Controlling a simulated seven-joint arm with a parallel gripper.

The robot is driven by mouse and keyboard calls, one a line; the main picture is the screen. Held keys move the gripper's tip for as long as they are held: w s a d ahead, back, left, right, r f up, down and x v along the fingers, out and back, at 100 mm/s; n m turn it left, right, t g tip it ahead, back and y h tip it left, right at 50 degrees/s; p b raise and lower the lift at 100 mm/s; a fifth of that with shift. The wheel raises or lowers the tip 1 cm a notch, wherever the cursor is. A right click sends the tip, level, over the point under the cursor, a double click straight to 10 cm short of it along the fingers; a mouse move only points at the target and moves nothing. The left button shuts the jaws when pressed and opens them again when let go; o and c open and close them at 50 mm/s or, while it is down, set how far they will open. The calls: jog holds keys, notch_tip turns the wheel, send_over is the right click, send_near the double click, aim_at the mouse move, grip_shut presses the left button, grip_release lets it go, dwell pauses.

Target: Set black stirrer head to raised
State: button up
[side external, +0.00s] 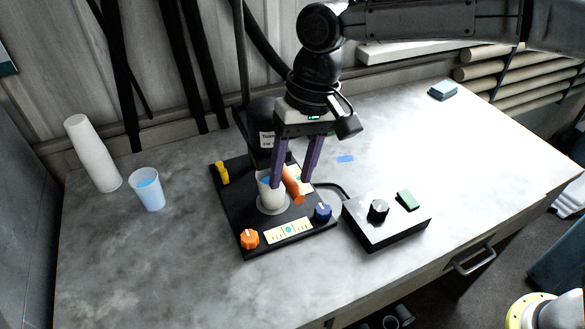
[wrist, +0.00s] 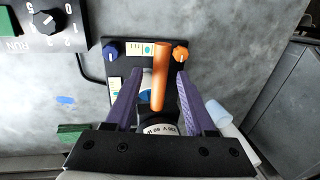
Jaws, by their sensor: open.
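The black stirrer head (side external: 262,112), with a white label, stands above the black base plate (side external: 229,205) on a grey pole. It also shows in the wrist view (wrist: 165,112), partly hidden behind my gripper's body. An orange cylindrical handle (side external: 294,187) projects forward from the head area; in the wrist view the handle (wrist: 160,80) lies between my fingers. My gripper (side external: 291,180) is open, its purple fingers pointing down, one on each side of the handle with gaps visible. A cup with blue liquid (side external: 269,196) stands on the base below, partly hidden by a finger.
The base carries an orange knob (side external: 250,238), a blue knob (side external: 322,212) and a yellow knob (side external: 222,172). A control box (side external: 385,232) with a black dial and green switch stands right. A second blue-filled cup (side external: 148,190) and a white cup stack (side external: 93,153) stand left.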

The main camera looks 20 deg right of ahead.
jog(key=shift+f, duration=0.1)
grip_shut()
dwell(1.4)
